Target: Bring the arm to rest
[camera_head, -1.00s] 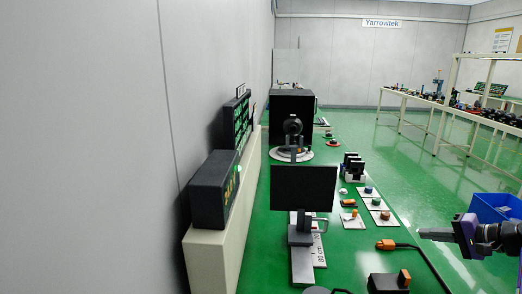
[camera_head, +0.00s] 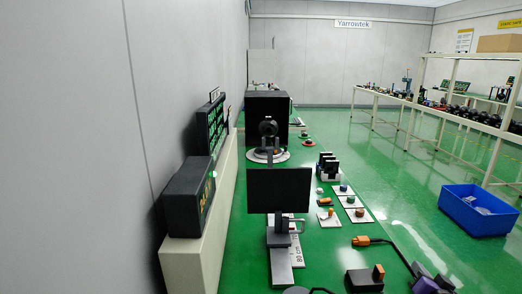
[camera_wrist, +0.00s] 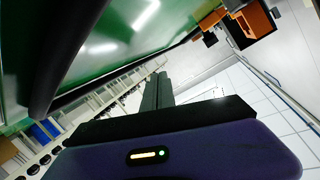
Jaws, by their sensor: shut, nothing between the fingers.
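My gripper (camera_wrist: 157,90) shows in the wrist view beyond its purple housing. Its dark fingers are together with nothing between them, and they point away from any surface, into open air. In the head view only a purple and dark part of my arm shows at the bottom right edge, beside the green bench. The rest of the arm is out of the picture there, so its full pose is hidden.
A dark monitor panel (camera_head: 279,191) stands on the green bench (camera_head: 335,262). An orange-ended cable (camera_head: 362,241) and a black box with an orange switch (camera_head: 365,280) lie near my arm. A blue bin (camera_head: 478,212) stands right, with clear floor between.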

